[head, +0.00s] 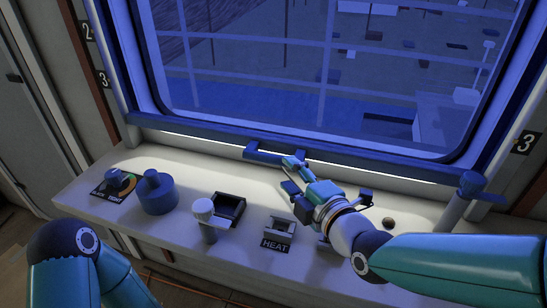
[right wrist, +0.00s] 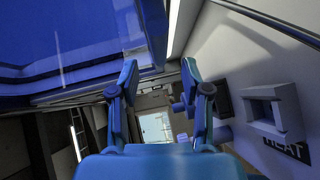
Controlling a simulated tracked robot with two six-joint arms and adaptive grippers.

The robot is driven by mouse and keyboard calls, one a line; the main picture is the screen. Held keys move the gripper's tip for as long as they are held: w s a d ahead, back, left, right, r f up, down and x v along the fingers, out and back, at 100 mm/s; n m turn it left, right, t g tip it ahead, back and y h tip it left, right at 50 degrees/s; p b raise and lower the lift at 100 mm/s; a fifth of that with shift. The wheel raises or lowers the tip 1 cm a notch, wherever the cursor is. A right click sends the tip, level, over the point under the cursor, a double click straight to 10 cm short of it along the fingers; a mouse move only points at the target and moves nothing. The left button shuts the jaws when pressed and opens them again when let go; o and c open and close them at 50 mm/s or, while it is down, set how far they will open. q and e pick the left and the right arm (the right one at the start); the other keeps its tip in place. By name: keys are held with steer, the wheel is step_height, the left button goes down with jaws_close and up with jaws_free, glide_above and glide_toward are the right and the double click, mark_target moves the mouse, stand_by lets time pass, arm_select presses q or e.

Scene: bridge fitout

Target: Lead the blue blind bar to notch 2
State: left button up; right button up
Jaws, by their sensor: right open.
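The blue blind bar (head: 185,127) runs along the bottom of the window, below the lower 3 label on the left post. A blue pull handle (head: 262,154) juts from its middle. The 2 label (head: 88,31) sits higher on the left post, above the 3 (head: 104,79). My right gripper (head: 287,174) is open, its fingers spread just beside the right end of the handle; I cannot tell whether they touch it. In the right wrist view its fingers (right wrist: 160,80) are apart with nothing clearly between them. My left gripper is out of the head view.
A pale console below the window carries a blue round knob (head: 157,192), a white-topped lever (head: 205,218), a dark open box (head: 230,207) and a HEAT switch (head: 279,228). A dark post (head: 470,186) stands at the right. Another 3 label (head: 525,143) is on the right post.

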mark_target(278, 163)
steer(key=shift+p+x, duration=0.95)
steer(key=shift+x, duration=2.8)
jaws_close()
step_height(278, 163, up, 18)
steer(key=p, duration=1)
steer(key=shift+d+r, duration=0.1)
steer(key=shift+r, duration=0.1)
